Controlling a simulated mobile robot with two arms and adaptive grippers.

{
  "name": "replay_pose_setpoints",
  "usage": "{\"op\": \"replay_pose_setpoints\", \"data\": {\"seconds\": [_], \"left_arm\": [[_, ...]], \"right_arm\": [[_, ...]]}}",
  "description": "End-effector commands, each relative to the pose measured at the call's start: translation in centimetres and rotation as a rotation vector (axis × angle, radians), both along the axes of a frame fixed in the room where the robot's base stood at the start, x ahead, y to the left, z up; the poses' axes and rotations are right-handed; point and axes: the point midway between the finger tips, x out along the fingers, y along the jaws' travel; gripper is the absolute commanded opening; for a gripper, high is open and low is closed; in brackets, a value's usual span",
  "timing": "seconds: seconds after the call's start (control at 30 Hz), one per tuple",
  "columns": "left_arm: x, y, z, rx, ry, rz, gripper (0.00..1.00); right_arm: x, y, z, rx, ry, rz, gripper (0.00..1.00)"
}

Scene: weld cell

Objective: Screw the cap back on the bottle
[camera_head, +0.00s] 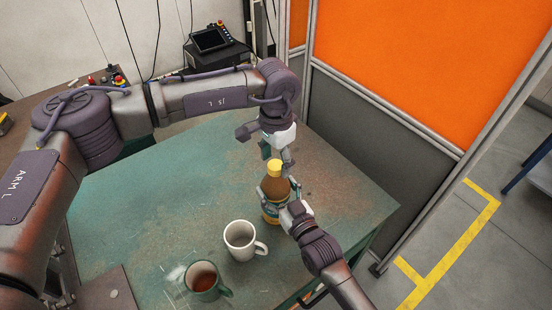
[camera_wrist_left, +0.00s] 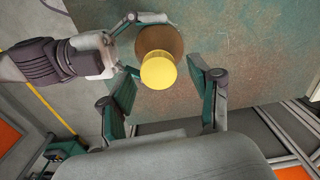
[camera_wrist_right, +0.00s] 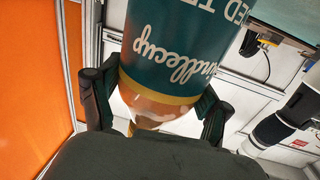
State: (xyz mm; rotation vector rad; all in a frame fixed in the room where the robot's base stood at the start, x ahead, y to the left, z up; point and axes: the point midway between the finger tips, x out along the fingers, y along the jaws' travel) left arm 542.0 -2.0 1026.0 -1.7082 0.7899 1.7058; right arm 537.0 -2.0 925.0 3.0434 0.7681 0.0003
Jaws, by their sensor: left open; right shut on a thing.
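The bottle (camera_head: 276,190) has brown contents and a dark green and yellow label. It stands roughly upright in the head view. My right gripper (camera_head: 280,200) is shut around it from the near side. In the right wrist view the label (camera_wrist_right: 185,50) and amber shoulder lie between the fingers. The yellow cap (camera_head: 274,167) sits on top of the bottle; how tightly cannot be told. My left gripper (camera_head: 284,157) is open just above the cap.
A white mug (camera_head: 240,241) and a dark green mug (camera_head: 205,280) with brown contents stand on the worn green table (camera_head: 150,220), left of the bottle. An orange and grey partition (camera_head: 400,60) rises behind the table's right edge. The table's left middle is clear.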

Motion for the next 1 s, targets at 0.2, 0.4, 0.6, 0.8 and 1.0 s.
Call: {"op": "replay_pose_setpoints", "data": {"seconds": [0.2, 0.4, 0.6, 0.8, 1.0], "left_arm": [[0.0, 0.0, 1.5, -0.001, -0.002, 0.000, 0.63], [0.0, 0.0, 4.1, -0.001, -0.002, 0.001, 0.63], [0.0, 0.0, 4.5, 0.000, 0.001, 0.001, 0.63], [0.0, 0.0, 4.5, 0.000, 0.001, 0.018, 0.58], [0.0, 0.0, 4.7, -0.001, 0.001, 0.255, 0.58]], "right_arm": [[0.0, 0.0, 0.0, 0.000, 0.000, 0.000, 0.00], [0.0, 0.0, 0.0, 0.000, 0.000, 0.000, 0.00], [0.0, 0.0, 0.0, 0.000, 0.000, 0.000, 0.00], [0.0, 0.0, 0.0, 0.000, 0.000, 0.000, 0.00], [0.0, 0.0, 0.0, 0.000, 0.000, 0.000, 0.00]]}}
